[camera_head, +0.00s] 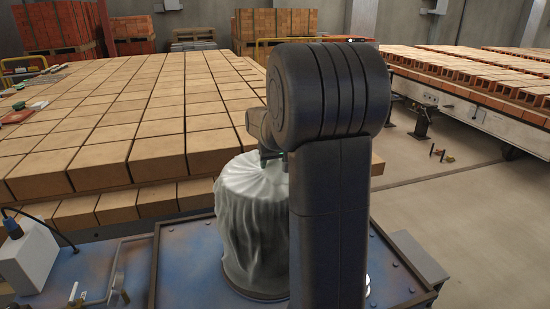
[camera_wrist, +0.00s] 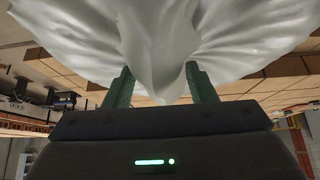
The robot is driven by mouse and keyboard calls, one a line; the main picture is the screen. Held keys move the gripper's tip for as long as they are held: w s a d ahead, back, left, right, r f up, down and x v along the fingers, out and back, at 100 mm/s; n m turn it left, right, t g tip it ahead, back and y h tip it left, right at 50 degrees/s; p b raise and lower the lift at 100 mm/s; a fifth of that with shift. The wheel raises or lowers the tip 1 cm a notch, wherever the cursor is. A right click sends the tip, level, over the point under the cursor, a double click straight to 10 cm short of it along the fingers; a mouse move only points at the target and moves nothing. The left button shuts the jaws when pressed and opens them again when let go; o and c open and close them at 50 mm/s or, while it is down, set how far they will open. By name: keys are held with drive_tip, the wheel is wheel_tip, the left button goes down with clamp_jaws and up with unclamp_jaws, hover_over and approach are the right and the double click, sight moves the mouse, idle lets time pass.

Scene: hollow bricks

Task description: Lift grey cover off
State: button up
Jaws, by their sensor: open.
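The grey cover (camera_head: 252,215) is a pale, pleated cloth draped over a round object on a blue metal table. It hides nearly all of that object; only a dark rim shows at the bottom. My gripper (camera_head: 273,157) is at the top of the cover, partly hidden behind my arm. In the wrist view the two green fingers of my gripper (camera_wrist: 160,88) stand apart, with a peak of the grey cover (camera_wrist: 155,45) hanging between them. The fingers are open, and I cannot tell whether they touch the cloth.
The blue table (camera_head: 185,265) has a raised edge. A white box (camera_head: 27,258) with a cable stands at its left. Rows of tan bricks (camera_head: 120,130) fill the space behind. A conveyor with hollow bricks (camera_head: 480,75) runs at the right, with clear floor (camera_head: 470,220) before it.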

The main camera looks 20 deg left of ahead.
drive_tip(key=shift+c, duration=0.4)
clamp_jaws()
wheel_tip(320, 180, up, 8)
drive_tip(key=p, duration=0.5)
drive_tip(key=shift+r+p, duration=0.15)
drive_tip(key=shift+p, duration=0.25)
wheel_tip(320, 180, up, 32)
drive_tip(key=shift+r, duration=0.15)
idle(2.0)
